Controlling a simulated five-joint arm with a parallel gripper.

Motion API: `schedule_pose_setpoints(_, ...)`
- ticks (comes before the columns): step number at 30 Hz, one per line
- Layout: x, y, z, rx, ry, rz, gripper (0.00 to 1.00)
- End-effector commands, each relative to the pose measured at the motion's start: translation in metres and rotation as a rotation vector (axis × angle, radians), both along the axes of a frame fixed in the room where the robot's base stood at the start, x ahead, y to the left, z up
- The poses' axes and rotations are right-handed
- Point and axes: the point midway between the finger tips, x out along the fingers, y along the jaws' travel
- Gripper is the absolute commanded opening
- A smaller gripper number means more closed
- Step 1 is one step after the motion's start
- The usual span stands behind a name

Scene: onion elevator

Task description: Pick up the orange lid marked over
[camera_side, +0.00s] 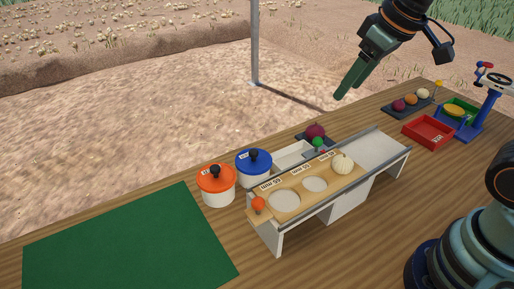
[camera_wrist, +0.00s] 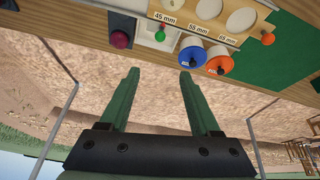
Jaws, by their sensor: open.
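The orange lid (camera_side: 208,184) sits on a white pot left of the sizing ramp. It has a black knob and a small white label too small to read. In the wrist view the orange lid (camera_wrist: 218,56) is right of my fingers. The blue lid (camera_side: 246,164) sits on a second pot beside it; it also shows in the wrist view (camera_wrist: 188,59). My gripper (camera_side: 345,93) is high above the back of the table, open and empty, well apart from both lids. Its green fingers (camera_wrist: 159,74) show spread in the wrist view.
The white ramp (camera_side: 376,151) carries a wooden board with round holes and a pale onion (camera_side: 341,163). A green mat (camera_side: 120,240) lies at the left. A red tray (camera_side: 429,132) and a blue stand (camera_side: 489,103) are at the right.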

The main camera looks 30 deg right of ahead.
Motion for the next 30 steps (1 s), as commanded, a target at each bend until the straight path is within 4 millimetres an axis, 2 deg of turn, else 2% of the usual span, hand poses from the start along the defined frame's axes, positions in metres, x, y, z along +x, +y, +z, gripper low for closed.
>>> schedule_pose_setpoints(1, 0.013, 0.010, 0.004, -0.013, 0.024, 0.052, 0.64)
schedule_pose_setpoints(8, 0.063, 0.059, 0.013, -0.074, 0.118, 0.286, 0.64)
schedule_pose_setpoints(15, 0.107, 0.120, -0.001, -0.135, 0.209, 0.532, 0.64)
schedule_pose_setpoints(21, 0.132, 0.177, -0.030, -0.183, 0.281, 0.737, 0.64)
schedule_pose_setpoints(24, 0.138, 0.202, -0.046, -0.203, 0.313, 0.829, 0.64)
schedule_pose_setpoints(30, 0.141, 0.234, -0.070, -0.229, 0.351, 0.945, 0.64)
